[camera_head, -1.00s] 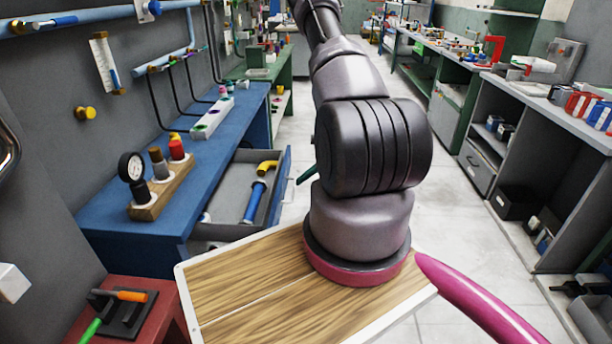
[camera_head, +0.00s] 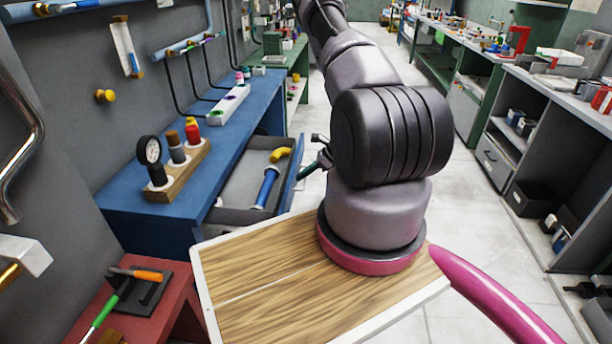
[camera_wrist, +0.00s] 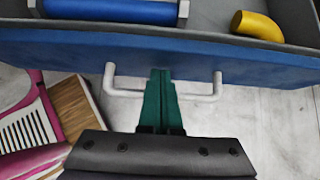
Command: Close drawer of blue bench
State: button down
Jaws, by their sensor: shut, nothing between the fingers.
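The blue bench (camera_head: 115,200) stands along the left wall. Its drawer (camera_head: 232,190) is pulled out, with a blue cylinder (camera_head: 267,187) and a yellow elbow piece (camera_head: 281,155) inside. In the wrist view the blue drawer front (camera_wrist: 260,66) runs across the picture, with a pale handle (camera_wrist: 217,90) on its outer side. My gripper (camera_wrist: 161,74) has its green fingers together and empty. The fingers cross the handle bar between its two ends, and their tips are at the drawer front; I cannot tell if they touch. In the head view my gripper (camera_head: 312,168) is partly hidden by my arm.
A red table (camera_head: 80,300) with tools stands at the near left. A gauge and bottles in a wooden rack (camera_head: 180,172) stand on the bench top. Grey shelving (camera_head: 545,145) lines the right side. The floor (camera_head: 455,190) between is clear.

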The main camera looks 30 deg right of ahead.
send_over(245, 182)
jog(key=shift+s+d, duration=0.1)
jog(key=shift+d, duration=0.15)
jog(key=shift+a, duration=0.25)
